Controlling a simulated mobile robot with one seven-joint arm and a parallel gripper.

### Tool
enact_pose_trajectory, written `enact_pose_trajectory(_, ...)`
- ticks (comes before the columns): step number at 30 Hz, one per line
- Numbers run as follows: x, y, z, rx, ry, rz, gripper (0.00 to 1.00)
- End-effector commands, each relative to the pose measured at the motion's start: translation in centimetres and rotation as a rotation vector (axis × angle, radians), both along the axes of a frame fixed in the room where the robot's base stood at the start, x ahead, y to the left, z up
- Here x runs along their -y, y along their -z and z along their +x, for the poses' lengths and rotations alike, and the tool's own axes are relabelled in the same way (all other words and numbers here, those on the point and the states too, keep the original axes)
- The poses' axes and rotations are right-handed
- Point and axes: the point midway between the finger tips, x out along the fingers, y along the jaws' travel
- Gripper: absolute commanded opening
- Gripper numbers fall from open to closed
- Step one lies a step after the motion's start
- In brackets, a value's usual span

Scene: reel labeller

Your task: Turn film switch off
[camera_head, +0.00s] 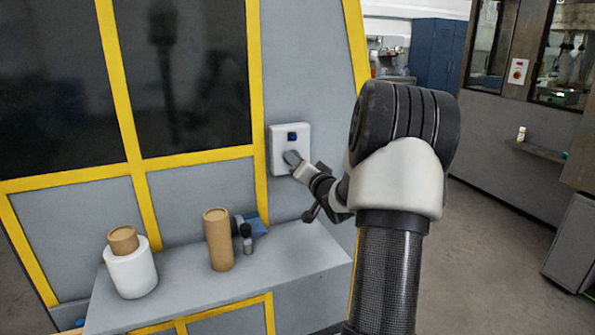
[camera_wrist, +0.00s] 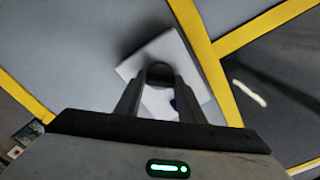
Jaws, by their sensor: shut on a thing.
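The film switch is a white box (camera_head: 278,136) on the grey machine panel, with a small dark blue part (camera_head: 292,137) on its upper face. My gripper (camera_head: 292,159) reaches the lower part of the box from the right. In the wrist view the white box (camera_wrist: 190,50) lies in front of my gripper (camera_wrist: 160,78). The fingers are shut on a dark round knob (camera_wrist: 160,72) on the box. The fingers hide much of the knob, so its turn position cannot be told. The blue part (camera_wrist: 174,104) shows partly beside the right finger.
A grey shelf (camera_head: 290,262) below the box bears a white roll (camera_head: 131,272), a brown cardboard tube (camera_head: 218,240) and a small blue and dark item (camera_head: 247,228). Yellow frame bars (camera_head: 255,90) run beside the box. Open floor (camera_head: 480,250) lies to the right.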

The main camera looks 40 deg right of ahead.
Motion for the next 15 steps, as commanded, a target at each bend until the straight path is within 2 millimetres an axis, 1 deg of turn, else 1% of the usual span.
enact_pose_trajectory(1,-0.08,0.36,0.04,-0.011,-0.001,-0.047,0.13)
enact_pose_trajectory(15,-0.06,0.35,0.02,-0.109,0.000,-0.455,0.13)
